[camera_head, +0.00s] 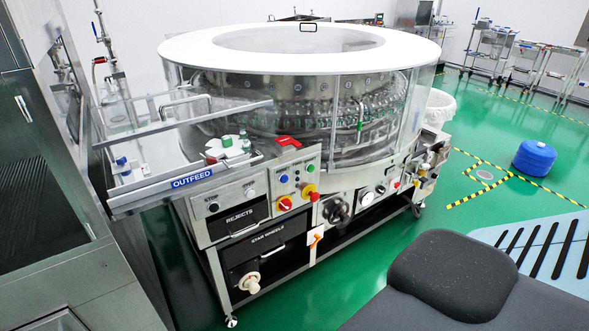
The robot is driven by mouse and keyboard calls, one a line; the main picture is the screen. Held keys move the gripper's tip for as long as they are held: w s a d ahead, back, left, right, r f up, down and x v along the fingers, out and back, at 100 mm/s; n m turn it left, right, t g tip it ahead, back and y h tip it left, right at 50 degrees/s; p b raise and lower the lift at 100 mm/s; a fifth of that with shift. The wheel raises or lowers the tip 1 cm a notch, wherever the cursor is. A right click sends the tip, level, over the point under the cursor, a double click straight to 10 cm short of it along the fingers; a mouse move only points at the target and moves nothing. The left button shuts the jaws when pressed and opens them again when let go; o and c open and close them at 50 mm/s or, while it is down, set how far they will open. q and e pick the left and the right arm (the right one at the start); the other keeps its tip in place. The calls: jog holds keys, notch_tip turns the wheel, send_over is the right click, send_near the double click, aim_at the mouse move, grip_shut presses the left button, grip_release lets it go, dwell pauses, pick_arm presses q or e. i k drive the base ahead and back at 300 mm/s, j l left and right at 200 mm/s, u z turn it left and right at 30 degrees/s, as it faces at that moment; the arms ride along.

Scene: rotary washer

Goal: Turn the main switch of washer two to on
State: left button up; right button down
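The rotary washer (300,50) is a large round machine with a white ring top and clear side panels, standing left of centre. On its front control panel is a red rotary switch on a yellow plate (284,203). A red and yellow mushroom button (311,196) sits to its right. Lower down is an orange handle on a pale plate (316,238). I cannot read a washer number or which of these is the main switch, nor its position. Neither of my grippers is in view.
An outfeed chute (192,180) juts out at the washer's left front. A steel cabinet (45,180) stands at the left edge. A blue drum (534,158) and trolleys (495,50) are at the right.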

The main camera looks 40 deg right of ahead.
aim_at(285, 205)
jog(key=l+z, duration=0.2)
jog(key=z, duration=1)
jog(key=k, duration=0.05)
